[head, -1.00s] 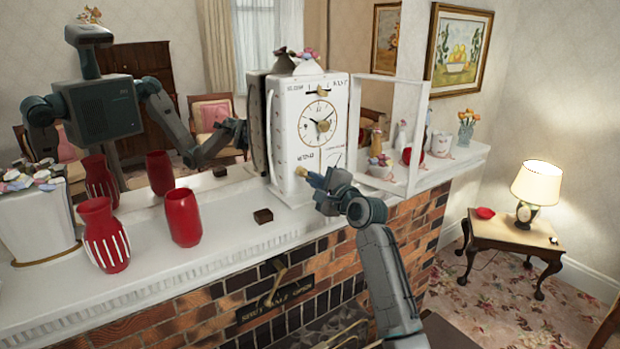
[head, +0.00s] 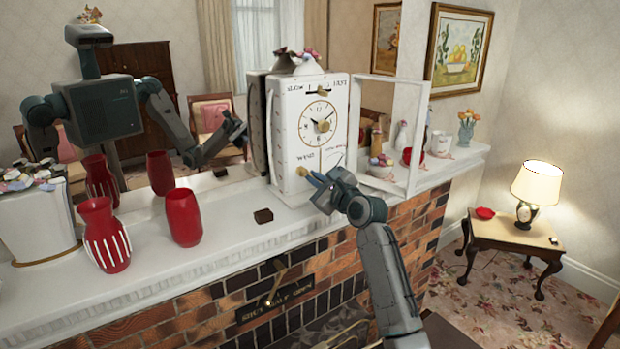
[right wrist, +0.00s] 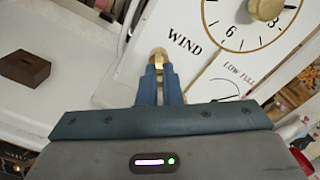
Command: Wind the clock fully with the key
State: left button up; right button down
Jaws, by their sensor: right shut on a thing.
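The white clock (head: 284,150) stands upright on the mantel, its dial facing the room. It also shows in the right wrist view (right wrist: 207,75), with the word WIND and part of a LOW–FULL gauge. A small brass key (head: 302,171) sits at the clock's lower front, by the WIND lettering. My right gripper (head: 313,178) is at the front of the clock. In the right wrist view its blue fingers (right wrist: 159,75) are shut on the brass key (right wrist: 159,56). The fingers hide part of the key. My left gripper is not directly in view.
Red vases (head: 185,219) and a white flower-topped container (head: 38,225) stand left on the mantel (head: 215,262). A small dark brown box (head: 263,216) lies left of the clock. A white frame (head: 415,150) and small ornaments stand right. A mirror behind reflects my body.

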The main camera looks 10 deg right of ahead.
jog(key=shift+w+r+m, duration=0.1)
jog(key=shift+r+m, duration=0.15)
jog(key=shift+m, duration=0.95)
jog(key=m, duration=0.2)
jog(key=shift+d+m, duration=0.1)
jog(key=shift+m, duration=0.2)
jog(key=c, duration=2)
grip_release()
jog(key=shift+m, duration=0.4)
jog(key=o, duration=0.4)
jog(key=shift+w+f, duration=0.1)
jog(key=shift+c, duration=0.2)
jog(key=shift+o, duration=0.7)
jog(key=shift+w+f, duration=0.25)
jog(key=shift+f, duration=0.05)
jog(key=o, duration=0.4)
jog(key=shift+o, duration=0.2)
jog(key=shift+s+r, duration=0.1)
jog(key=shift+s, duration=0.1)
jog(key=shift+w, duration=0.1)
